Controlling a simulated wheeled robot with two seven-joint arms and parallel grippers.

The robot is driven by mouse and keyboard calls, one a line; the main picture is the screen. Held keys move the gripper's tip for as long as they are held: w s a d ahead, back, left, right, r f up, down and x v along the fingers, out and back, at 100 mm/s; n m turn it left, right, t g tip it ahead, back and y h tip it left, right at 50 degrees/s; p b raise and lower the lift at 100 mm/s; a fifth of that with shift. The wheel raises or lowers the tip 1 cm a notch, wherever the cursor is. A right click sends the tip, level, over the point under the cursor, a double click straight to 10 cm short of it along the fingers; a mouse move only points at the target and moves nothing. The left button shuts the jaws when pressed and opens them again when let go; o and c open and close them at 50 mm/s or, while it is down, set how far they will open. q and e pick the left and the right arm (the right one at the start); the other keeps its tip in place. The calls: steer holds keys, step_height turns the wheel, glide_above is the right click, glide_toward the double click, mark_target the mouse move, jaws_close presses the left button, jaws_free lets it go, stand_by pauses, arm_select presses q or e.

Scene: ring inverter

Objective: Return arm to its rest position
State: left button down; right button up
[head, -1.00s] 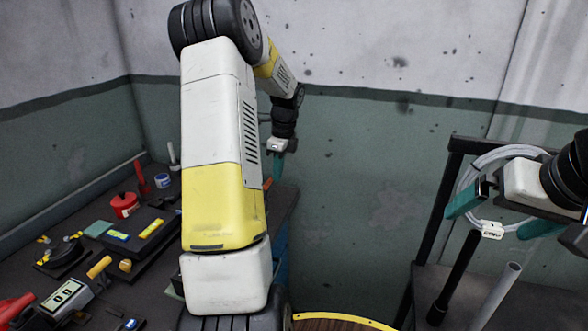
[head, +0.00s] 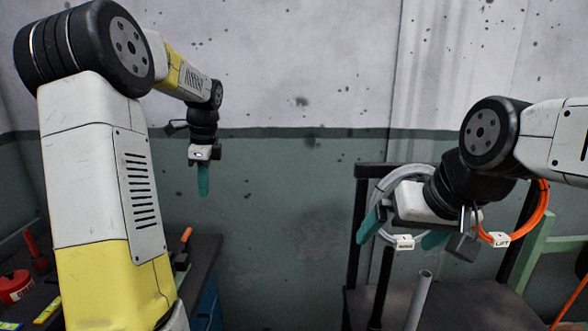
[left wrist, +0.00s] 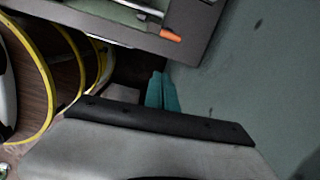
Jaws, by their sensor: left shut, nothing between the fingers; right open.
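My left arm rises at the left of the head view, bends at the top, and its forearm reaches toward the wall. My left gripper (head: 203,180) hangs pointing down, its teal fingers together and empty, in front of the green part of the wall. In the left wrist view the shut teal fingers (left wrist: 162,92) show beyond a dark edge, with nothing between them. My right gripper (head: 402,235) is open at the right, its teal fingers apart, in front of a grey cable coil (head: 400,172). I cannot tell whether it touches the coil.
An orange cable coil (head: 541,205) hangs beside the grey one at a black frame (head: 357,240). A grey pipe (head: 420,298) stands below. A workbench (head: 205,255) with a red can (head: 15,287) and tools is at lower left. The wall between the grippers is clear.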

arm_select(q)
steer(key=s+d+r+n+t+h, duration=0.1)
steer(key=s+d+r+n, duration=0.25)
steer(key=s, duration=0.25)
steer(key=s+d+r+n+t, duration=0.2)
steer(key=s+d+r+n, duration=0.15)
steer(key=s+d, duration=0.2)
steer(key=s+d+f+n+t+h, duration=0.1)
steer(key=s+d+n, duration=0.2)
steer(key=s, duration=0.3)
steer(key=s+d+f+n+t+h, duration=0.1)
steer(key=s+d+f+n, duration=0.1)
steer(key=s+n, duration=0.3)
steer(key=shift+s+d+n+t+h, duration=0.35)
steer(key=shift+s+d, duration=0.3)
steer(key=shift+s, duration=0.6)
